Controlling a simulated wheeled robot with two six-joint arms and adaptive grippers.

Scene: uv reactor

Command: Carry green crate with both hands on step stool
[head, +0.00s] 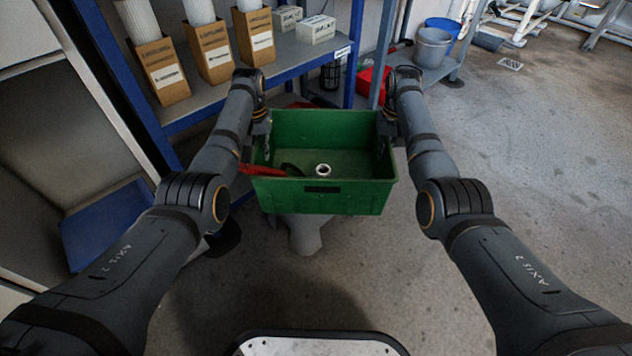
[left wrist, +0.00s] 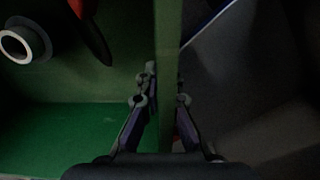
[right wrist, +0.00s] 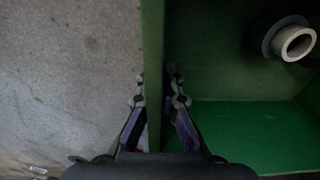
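The green crate (head: 325,198) is in the middle of the head view, roughly level and open at the top. A red-handled tool (head: 262,171) and a pale ring-shaped part (head: 323,170) lie in it. My left gripper (left wrist: 161,98) has its fingers on both sides of the crate's left wall, closed against it. My right gripper (right wrist: 158,98) grips the right wall the same way. A grey form (head: 303,236), which looks like the step stool, shows below the crate. The crate hides its top, so I cannot tell whether they touch.
A blue-framed shelf (head: 225,92) with cardboard boxes (head: 160,72) stands at the back left, close to my left arm. A grey bucket (head: 431,47) and a red container (head: 371,82) are at the back. The floor (head: 530,170) to the right is clear.

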